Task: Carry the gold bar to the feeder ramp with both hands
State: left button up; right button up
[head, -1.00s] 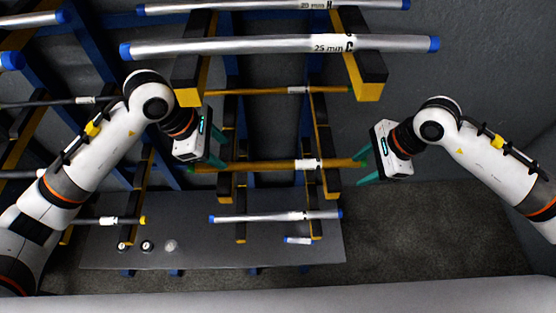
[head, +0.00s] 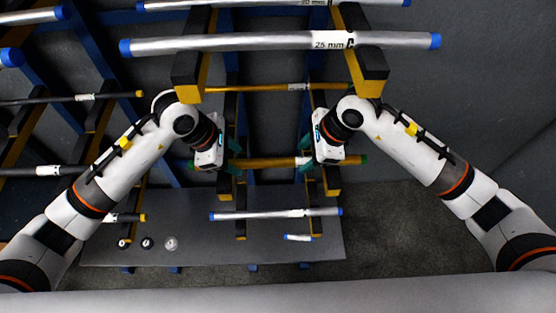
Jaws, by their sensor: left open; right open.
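A gold bar (head: 265,162) with a white label lies across the yellow-and-black rack arms in the middle of the head view. I cannot tell whether either touches the bar. I cannot make out the feeder ramp.
A thick silver bar (head: 230,43) with blue ends lies above on the rack. A thinner gold bar (head: 265,87) lies behind. A silver bar (head: 260,214) with blue ends lies below. A grey table (head: 200,200) stands beneath. The floor at right is clear.

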pick_arm(q)
jog(key=shift+d+f, duration=0.35)
jog(key=shift+f, duration=0.25)
pick_arm(e)
jog(key=shift+x, duration=0.8)
pick_arm(q)
grip_shut()
pick_arm(e)
jog(key=shift+d, duration=0.1)
grip_shut()
pick_arm(q)
jog(key=shift+w, duration=0.1)
